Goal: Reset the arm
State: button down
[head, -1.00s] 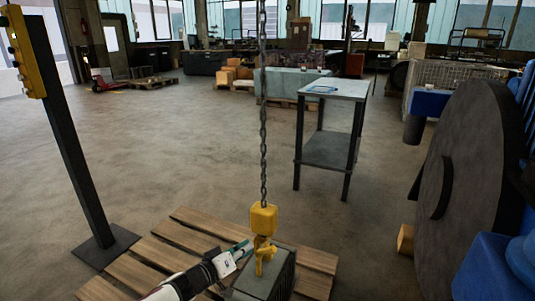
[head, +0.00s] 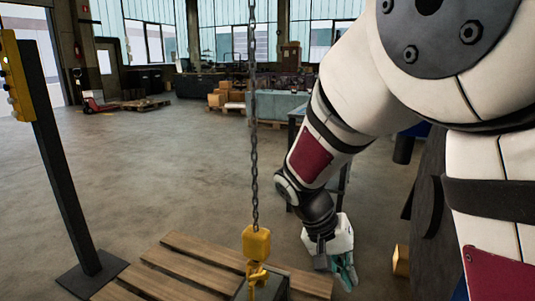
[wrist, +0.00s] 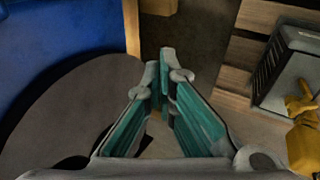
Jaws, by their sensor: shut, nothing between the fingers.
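My arm is folded up large across the right half of the head view. My gripper (head: 345,277) points downward at its end, with teal finger pads. The wrist view also shows my gripper (wrist: 164,75), its fingers shut together with nothing between them. It is right of the yellow chain hook block (head: 256,243) and apart from it. The hook hangs at the grey finned block (head: 276,287) on the pallet; whether it is hooked on cannot be told. The wrist view shows the yellow hook (wrist: 303,140) and grey block (wrist: 275,85) at right.
The wooden pallet (head: 185,262) lies left of my gripper. A dark round disc (wrist: 70,105) and blue machinery (wrist: 60,35) are close at its other side. A yellow control box on a dark post (head: 62,170) stands left. Open floor (head: 150,160) lies behind.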

jog(key=s+d+r+n+y, duration=0.15)
jog(key=s+r, duration=0.25)
jog(key=s, duration=0.5)
jog(key=s+d+r+n+t+y, duration=0.1)
jog(key=s+r+y, duration=0.15)
jog(key=s, duration=0.65)
jog(key=s+d+r+n+y, duration=0.1)
jog(key=s+r, duration=0.3)
jog(key=s, duration=0.5)
notch_tip(320, 180, up, 22)
jog(key=t+p, duration=0.3)
jog(key=p, duration=1.7)
jog(key=shift+a+t+y, duration=0.25)
jog(key=shift+t+y, duration=0.05)
jog(key=shift+t, duration=0.1)
